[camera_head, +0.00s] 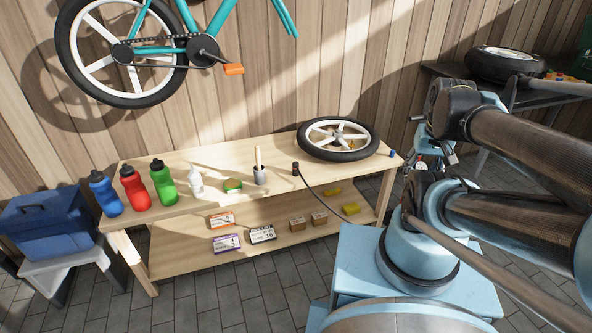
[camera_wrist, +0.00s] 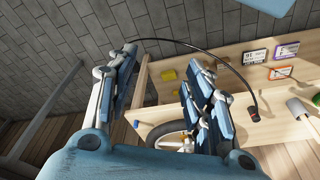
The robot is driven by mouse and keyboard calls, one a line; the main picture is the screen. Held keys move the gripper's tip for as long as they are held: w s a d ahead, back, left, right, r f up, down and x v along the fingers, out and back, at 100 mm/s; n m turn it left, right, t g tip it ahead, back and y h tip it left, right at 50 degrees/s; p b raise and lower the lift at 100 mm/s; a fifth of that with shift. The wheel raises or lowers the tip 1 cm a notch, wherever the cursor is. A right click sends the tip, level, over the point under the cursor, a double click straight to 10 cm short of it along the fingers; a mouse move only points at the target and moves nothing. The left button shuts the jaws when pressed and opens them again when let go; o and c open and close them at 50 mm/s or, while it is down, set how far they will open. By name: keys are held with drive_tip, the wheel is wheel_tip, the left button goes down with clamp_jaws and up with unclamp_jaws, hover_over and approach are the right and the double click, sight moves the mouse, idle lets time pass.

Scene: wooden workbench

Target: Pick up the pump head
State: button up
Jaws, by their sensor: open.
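The pump head (camera_head: 295,168) is a small dark piece lying on the bench top, with a thin black hose running from it over the front edge. In the wrist view the pump head (camera_wrist: 252,113) is dark with a reddish part, to the right of my gripper's right finger. My gripper (camera_head: 424,145) is off the bench's right end in the head view, partly hidden by my arm. In the wrist view my gripper (camera_wrist: 168,90) has its fingers wide apart with nothing between them but background. The hose passes behind the fingers.
A lower shelf (camera_head: 185,250) holds boxes and yellow items. The bench top around the pump head is fairly clear.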

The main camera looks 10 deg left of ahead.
drive_tip(key=w+a+r+n, duration=0.5)
drive_tip(key=w+a+r, duration=0.15)
drive_tip(key=w, duration=0.25)
drive_tip(key=n+g, duration=0.2)
drive_tip(key=n, duration=1)
hover_over(295, 163)
wheel_tip(295, 163, down, 10)
wheel_tip(295, 163, down, 17)
drive_tip(key=shift+w+r, duration=0.1)
drive_tip(key=shift+r, duration=0.05)
drive_tip(key=c, duration=1.1)
